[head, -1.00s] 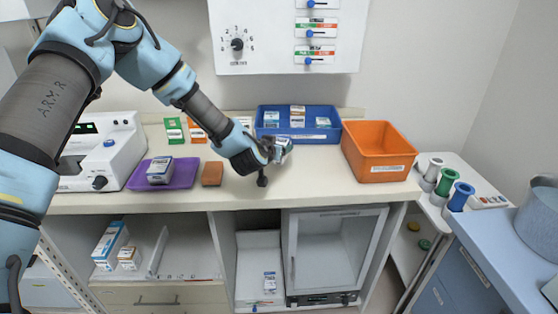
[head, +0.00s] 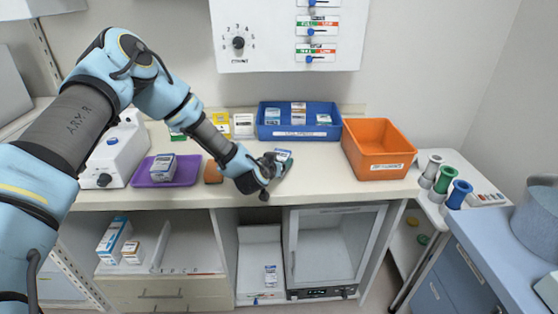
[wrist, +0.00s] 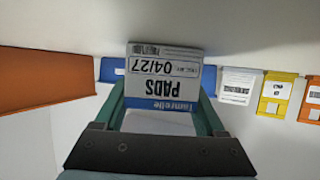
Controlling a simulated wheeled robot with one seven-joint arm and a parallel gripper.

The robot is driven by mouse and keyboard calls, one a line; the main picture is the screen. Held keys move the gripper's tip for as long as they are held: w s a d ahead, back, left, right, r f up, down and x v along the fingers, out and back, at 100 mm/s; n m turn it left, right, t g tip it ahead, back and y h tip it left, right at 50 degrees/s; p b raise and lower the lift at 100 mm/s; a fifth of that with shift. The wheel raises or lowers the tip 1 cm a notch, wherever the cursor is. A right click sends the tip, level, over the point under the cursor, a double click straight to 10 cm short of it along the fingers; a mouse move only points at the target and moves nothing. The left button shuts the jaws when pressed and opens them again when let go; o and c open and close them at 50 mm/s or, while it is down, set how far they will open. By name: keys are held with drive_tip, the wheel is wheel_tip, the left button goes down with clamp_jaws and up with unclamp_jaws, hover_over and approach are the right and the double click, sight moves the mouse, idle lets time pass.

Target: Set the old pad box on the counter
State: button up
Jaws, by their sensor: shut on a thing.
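A small white and blue pad box (head: 283,154) is held between the fingers of my gripper (head: 276,163), over the middle of the counter (head: 320,178). In the wrist view the pad box (wrist: 163,85) reads "PADS" and "04/27", upside down, between the green fingers (wrist: 163,112). My gripper is shut on it. In the head view the box looks tilted and is close to the counter top. I cannot tell whether it touches the surface.
A blue bin (head: 300,132) with several small boxes stands behind the held box. An orange bin (head: 378,166) stands to the right. Counter between is clear.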

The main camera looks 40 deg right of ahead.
drive_tip(key=o, duration=1.4)
drive_tip(key=shift+f, duration=0.1)
drive_tip(key=shift+r, duration=0.2)
drive_tip(key=b+v, duration=0.3)
drive_tip(key=v, duration=0.9)
drive_tip(key=shift+b, duration=0.35)
